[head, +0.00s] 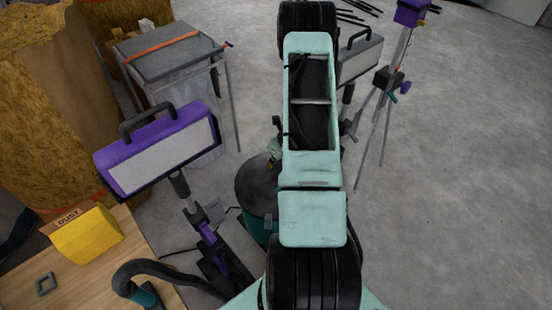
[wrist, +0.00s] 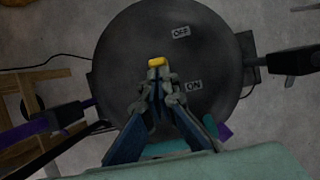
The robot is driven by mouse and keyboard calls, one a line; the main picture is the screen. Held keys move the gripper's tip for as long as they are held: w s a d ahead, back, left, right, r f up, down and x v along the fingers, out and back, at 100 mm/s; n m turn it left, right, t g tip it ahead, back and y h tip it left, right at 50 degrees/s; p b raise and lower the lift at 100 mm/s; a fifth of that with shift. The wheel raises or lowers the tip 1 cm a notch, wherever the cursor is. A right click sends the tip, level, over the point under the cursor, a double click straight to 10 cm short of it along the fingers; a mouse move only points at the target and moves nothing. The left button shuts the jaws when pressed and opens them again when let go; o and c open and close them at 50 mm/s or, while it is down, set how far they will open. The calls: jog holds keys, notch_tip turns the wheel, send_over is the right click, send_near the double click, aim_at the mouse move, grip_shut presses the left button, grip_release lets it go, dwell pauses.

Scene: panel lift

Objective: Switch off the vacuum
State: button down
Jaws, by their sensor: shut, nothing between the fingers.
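The vacuum (head: 258,185) shows in the head view as a dark round lid on a teal body, partly behind my arm. In the wrist view its dark lid (wrist: 125,45) fills the middle, with an OFF label (wrist: 181,33) above and an ON label (wrist: 193,86) below. A small yellow piece (wrist: 157,62), apparently the switch, lies between the two label heights, left of them. My gripper (wrist: 158,77) is shut and empty, its tips just below the yellow piece in the picture. I cannot tell whether they touch it. The fingers hide the lid beneath them.
A purple work light (head: 160,150) stands left of the vacuum. Another lamp (head: 360,57) and a purple tripod device (head: 411,12) stand behind right. The right floor is clear.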

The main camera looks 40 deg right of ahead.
jog(key=shift+w+r, duration=0.2)
jog(key=shift+w, duration=0.1)
jog(key=shift+f, duration=0.15)
jog(key=shift+r+p, duration=0.65)
jog(key=shift+r, duration=0.2)
jog(key=shift+r, duration=0.1)
